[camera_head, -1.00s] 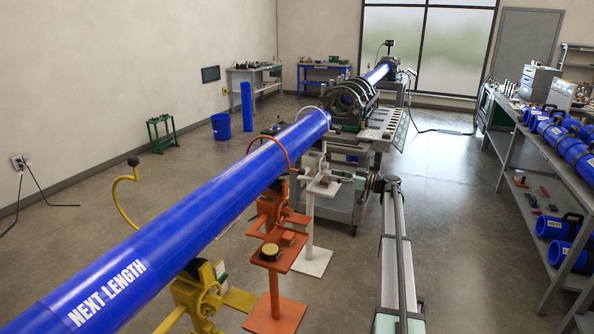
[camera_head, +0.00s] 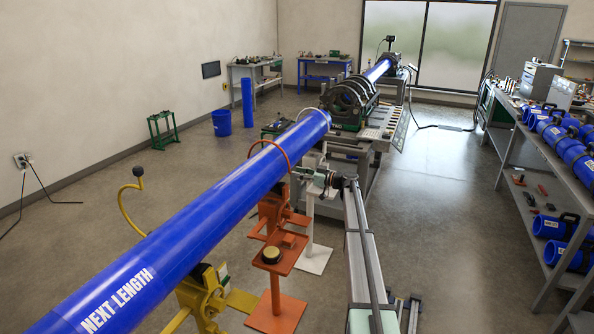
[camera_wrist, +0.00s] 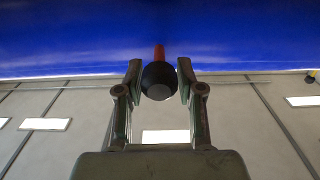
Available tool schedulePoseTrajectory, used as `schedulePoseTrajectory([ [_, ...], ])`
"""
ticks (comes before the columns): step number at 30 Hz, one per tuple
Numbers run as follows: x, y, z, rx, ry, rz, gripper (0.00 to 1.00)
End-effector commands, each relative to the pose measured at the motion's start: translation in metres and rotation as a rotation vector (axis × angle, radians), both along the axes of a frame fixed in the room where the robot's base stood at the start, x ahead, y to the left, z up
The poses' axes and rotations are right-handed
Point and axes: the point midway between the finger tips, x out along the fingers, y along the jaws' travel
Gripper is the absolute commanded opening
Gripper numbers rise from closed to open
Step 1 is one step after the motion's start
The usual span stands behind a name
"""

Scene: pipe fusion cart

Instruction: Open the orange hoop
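The orange hoop (camera_head: 272,144) arches over the blue pipe (camera_head: 215,215) above its orange stand (camera_head: 272,212), closed across the pipe as far as I can see. My gripper (camera_wrist: 158,72) is beside the pipe's right side in the head view, small and partly hidden there. In the wrist view its two fingers are apart, one on each side of a black round knob (camera_wrist: 159,82) on an orange-red rod (camera_wrist: 159,52). Narrow gaps seem to show between knob and fingers. The pipe fills the top of the wrist view.
A yellow hoop (camera_head: 123,205) with a black knob stands swung out left of the pipe. A white hoop (camera_head: 314,110) and white stand (camera_head: 316,258) are just beyond the orange one. A workbench (camera_head: 535,150) with blue fittings lines the right.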

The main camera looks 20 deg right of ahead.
Motion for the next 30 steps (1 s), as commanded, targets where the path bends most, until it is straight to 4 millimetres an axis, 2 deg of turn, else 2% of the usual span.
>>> schedulePoseTrajectory([
  [6,0.009,0.008,0.000,0.001,0.001,-0.002,0.37],
  [14,0.009,0.009,-0.001,0.001,0.001,-0.001,0.37],
  [17,0.009,0.009,-0.001,0.001,0.001,-0.001,0.05],
  [18,0.009,0.009,-0.001,0.001,0.001,-0.001,0.00],
  [25,0.010,0.012,0.001,-0.003,0.004,0.002,0.00],
  [30,0.016,0.037,0.009,-0.029,0.027,0.024,0.00],
])
